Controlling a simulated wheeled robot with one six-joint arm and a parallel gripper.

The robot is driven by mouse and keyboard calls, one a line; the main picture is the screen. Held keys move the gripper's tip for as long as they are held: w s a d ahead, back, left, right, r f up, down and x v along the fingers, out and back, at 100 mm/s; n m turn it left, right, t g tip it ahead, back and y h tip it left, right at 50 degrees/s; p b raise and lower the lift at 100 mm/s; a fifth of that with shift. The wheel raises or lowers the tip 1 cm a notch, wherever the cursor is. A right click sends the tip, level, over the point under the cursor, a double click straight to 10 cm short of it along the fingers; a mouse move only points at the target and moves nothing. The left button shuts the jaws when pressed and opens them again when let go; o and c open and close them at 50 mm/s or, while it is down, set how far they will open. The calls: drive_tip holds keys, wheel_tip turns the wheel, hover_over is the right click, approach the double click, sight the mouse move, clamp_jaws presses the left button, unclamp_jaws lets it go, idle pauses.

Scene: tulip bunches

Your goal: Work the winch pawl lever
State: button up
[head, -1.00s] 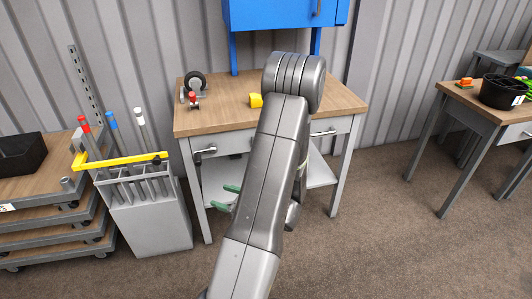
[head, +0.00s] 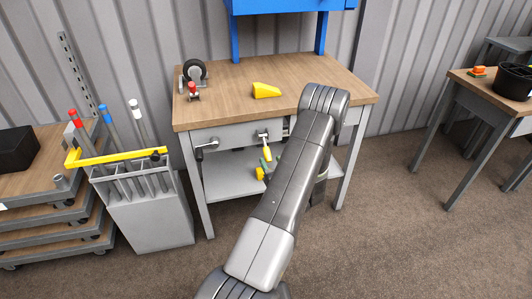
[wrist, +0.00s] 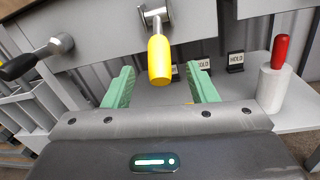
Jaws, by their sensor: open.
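A lever with a yellow grip (wrist: 159,61) hangs from a metal pivot on the grey table front in the wrist view. It also shows in the head view (head: 267,153). A second lever with a black grip (wrist: 20,66) is to its left, and in the head view (head: 205,147). No label shows which is the winch pawl lever. My gripper (wrist: 162,87) is open, its green fingers on either side of the yellow grip's lower end in the picture. No contact is visible, and the depth between them is hard to judge. In the head view my arm hides most of the gripper.
A red-handled item on a white cylinder (wrist: 271,88) and small HOLD signs (wrist: 235,61) are beyond the right finger. A yellow wedge (head: 266,91) and a caster wheel (head: 194,72) sit on the wooden table (head: 225,103). A grey tool bin (head: 148,205) stands left.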

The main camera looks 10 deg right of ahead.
sight(266, 152)
drive_tip(key=w, duration=0.4)
drive_tip(key=w+a, duration=0.1)
drive_tip(key=w, duration=0.1)
drive_tip(key=shift+w, duration=0.15)
drive_tip(key=shift+d, duration=0.1)
drive_tip(key=shift+c, duration=0.2)
clamp_jaws()
